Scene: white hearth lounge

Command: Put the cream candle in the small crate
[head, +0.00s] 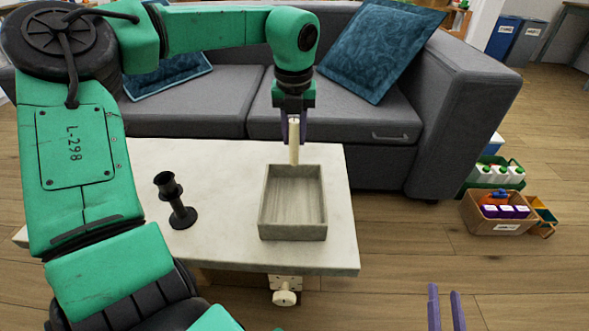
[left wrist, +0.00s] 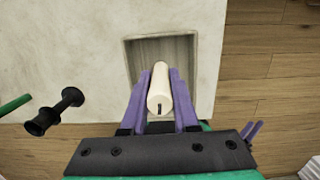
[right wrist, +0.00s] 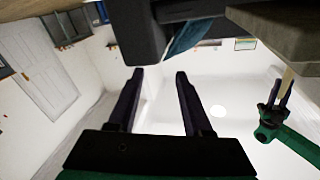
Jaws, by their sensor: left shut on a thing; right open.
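The cream candle (head: 294,142) is held upright in my left gripper (head: 293,128), which is shut on it. In the head view the candle's lower end overlaps the back wall of the small crate (head: 292,233). In the left wrist view the candle (left wrist: 160,92) lies between the fingers of my left gripper (left wrist: 160,85), in front of the crate opening (left wrist: 186,46). I cannot tell whether its lower end is inside the crate. The crate is grey wood, open-topped and looks empty. My right gripper (head: 446,308) is open and empty; its fingers also show in the right wrist view (right wrist: 158,80).
A black candle holder (head: 177,200) stands on the pale table (head: 235,256) left of the crate. A grey sofa (head: 345,160) with blue cushions (head: 380,45) is behind. Boxes with bottles (head: 500,211) sit on the floor at right.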

